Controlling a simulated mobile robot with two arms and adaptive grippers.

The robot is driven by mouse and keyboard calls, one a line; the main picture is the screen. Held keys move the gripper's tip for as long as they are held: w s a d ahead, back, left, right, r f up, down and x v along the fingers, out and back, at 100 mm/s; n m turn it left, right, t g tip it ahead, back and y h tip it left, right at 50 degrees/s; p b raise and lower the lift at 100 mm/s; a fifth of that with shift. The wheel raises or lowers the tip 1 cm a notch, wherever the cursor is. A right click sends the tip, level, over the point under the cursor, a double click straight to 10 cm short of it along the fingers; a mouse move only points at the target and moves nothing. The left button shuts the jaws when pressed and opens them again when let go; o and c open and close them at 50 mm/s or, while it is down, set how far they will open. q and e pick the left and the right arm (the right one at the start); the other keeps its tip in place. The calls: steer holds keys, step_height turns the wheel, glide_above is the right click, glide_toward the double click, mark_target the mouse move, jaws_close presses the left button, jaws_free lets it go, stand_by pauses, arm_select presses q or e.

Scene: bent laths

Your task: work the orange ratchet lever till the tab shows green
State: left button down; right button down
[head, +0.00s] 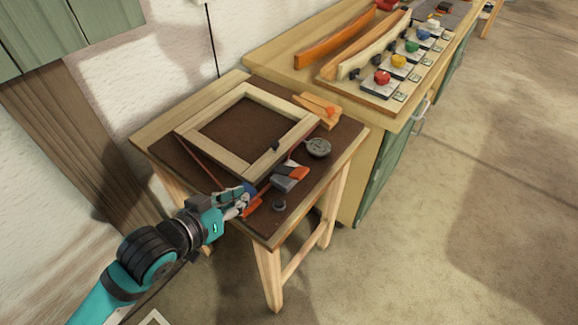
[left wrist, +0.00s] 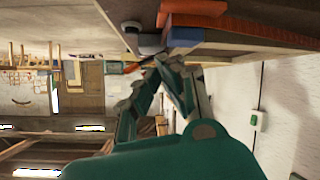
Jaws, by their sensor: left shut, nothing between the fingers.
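A grey ratchet body (head: 284,184) with an orange lever (head: 299,173) lies near the front right of the small table, by the corner of a pale wooden frame (head: 216,163). A thin reddish strap (head: 203,161) runs along the frame. My left gripper (head: 246,196) is shut and empty, left of the ratchet and apart from its grey body. Its fingertips are close to a blue piece (head: 250,187) and another orange piece (head: 252,208); contact cannot be told. The blue piece also shows in the left wrist view (left wrist: 185,37). I cannot make out a green tab.
The small table (head: 272,230) also holds a round grey item (head: 318,148), a small dark knob (head: 279,206) and a wooden block with orange on it (head: 318,107). A longer bench (head: 273,62) behind bears bent laths (head: 335,40) and several coloured knobs. Floor at right is clear.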

arm_select(q)
step_height(320, 180, up, 7)
steer(key=w+d+t+h, duration=0.1)
steer(key=w+d+h, duration=0.1)
steer(key=h, duration=0.1)
steer(key=shift+w+h, duration=0.2)
steer(key=shift+h, duration=0.2)
steer(key=shift+d, duration=0.15)
steer(key=p, duration=0.2)
glide_above(290, 175)
steer(key=w+a, duration=0.1)
step_height(290, 175, down, 2)
steer(key=f, duration=0.2)
steer(key=shift+s+d+f, duration=0.2)
steer(key=shift+s+f, duration=0.15)
steer(key=shift+s+d+f, duration=0.2)
steer(key=shift+s+f, duration=0.05)
steer(key=shift+f, duration=0.35)
